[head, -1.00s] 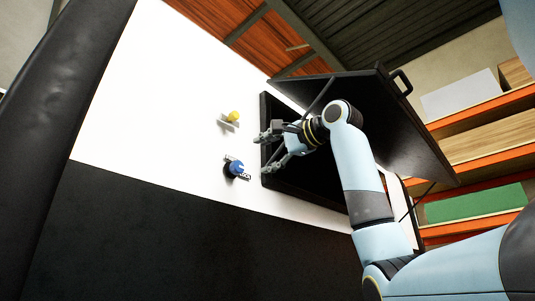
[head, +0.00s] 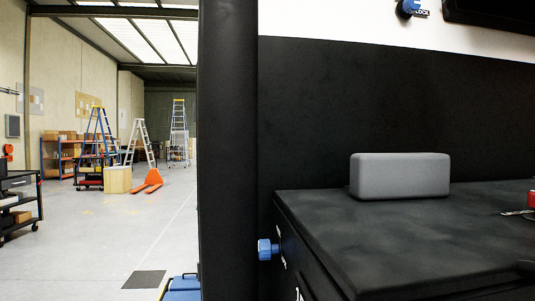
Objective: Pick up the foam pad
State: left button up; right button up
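The foam pad (head: 400,176) is a grey block with rounded edges. It rests on the black worktop (head: 400,235) in the right half of the head view, close to the black lower part of the wall behind it. Neither of my grippers shows in the head view now, so I cannot see whether they are open or shut.
A blue knob (head: 265,249) sticks out from the worktop's left side. A black post (head: 228,150) stands left of it. A red object (head: 530,200) lies at the right edge. Ladders (head: 100,135) and an orange pallet jack (head: 150,182) stand far back on open floor.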

aim_at(373, 176)
jog(key=k, duration=0.6)
jog(key=k+l, duration=0.15)
jog(key=k, duration=0.5)
